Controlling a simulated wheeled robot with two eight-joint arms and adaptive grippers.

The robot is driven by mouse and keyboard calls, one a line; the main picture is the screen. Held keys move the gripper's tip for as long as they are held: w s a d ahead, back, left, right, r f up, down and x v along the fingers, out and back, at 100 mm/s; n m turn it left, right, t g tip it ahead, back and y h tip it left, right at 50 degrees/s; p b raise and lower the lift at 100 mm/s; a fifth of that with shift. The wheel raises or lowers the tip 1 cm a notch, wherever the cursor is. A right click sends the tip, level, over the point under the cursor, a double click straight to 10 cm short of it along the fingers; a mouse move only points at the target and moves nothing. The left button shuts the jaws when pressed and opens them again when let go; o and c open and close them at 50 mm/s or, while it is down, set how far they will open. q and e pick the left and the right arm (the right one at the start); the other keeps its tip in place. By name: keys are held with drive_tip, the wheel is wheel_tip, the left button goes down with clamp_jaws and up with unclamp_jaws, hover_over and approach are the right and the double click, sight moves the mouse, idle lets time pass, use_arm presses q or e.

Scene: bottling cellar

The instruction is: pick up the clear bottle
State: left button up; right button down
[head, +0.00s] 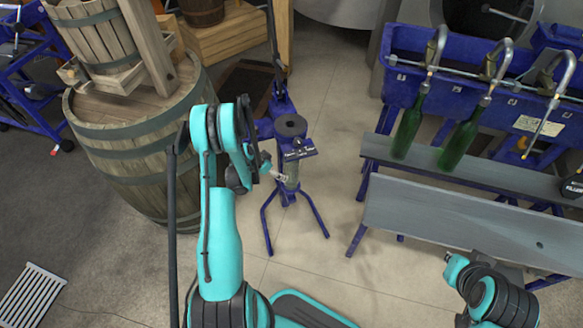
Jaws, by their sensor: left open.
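The clear bottle (291,177) stands upright in the blue floor corker (296,150), under its head. It looks small and pale, and its upper part is hidden by the corker. My left gripper (277,173) is open, just left of the bottle, with its fingers pointing toward it. I cannot tell whether the fingers touch the glass. Of my right arm, only a part shows at the lower right; its gripper is out of view.
A large barrel (135,150) with a wooden press stands left of the corker. At the right, a blue filler (450,85) holds two green bottles (408,130) above a grey shelf (450,215). A floor grate (32,296) lies at the lower left. Floor around the corker's legs is clear.

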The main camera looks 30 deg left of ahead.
sight(285, 166)
use_arm(q)
drive_tip(key=w, duration=0.1)
drive_tip(key=w+d, duration=0.1)
drive_tip(key=w, duration=0.1)
drive_tip(key=shift+w+d+f+b, duration=0.2)
drive_tip(key=shift+f+b, duration=0.05)
drive_tip(key=shift+b, duration=0.15)
drive_tip(key=w, duration=0.1)
drive_tip(key=w+d+b, duration=0.1)
drive_tip(key=w+f, duration=0.1)
drive_tip(key=w, duration=0.1)
drive_tip(key=shift+d+b, duration=0.2)
drive_tip(key=shift+b, duration=0.15)
drive_tip(key=c, duration=1.9)
drive_tip(key=shift+r, duration=0.1)
clamp_jaws()
drive_tip(key=shift+w, duration=0.1)
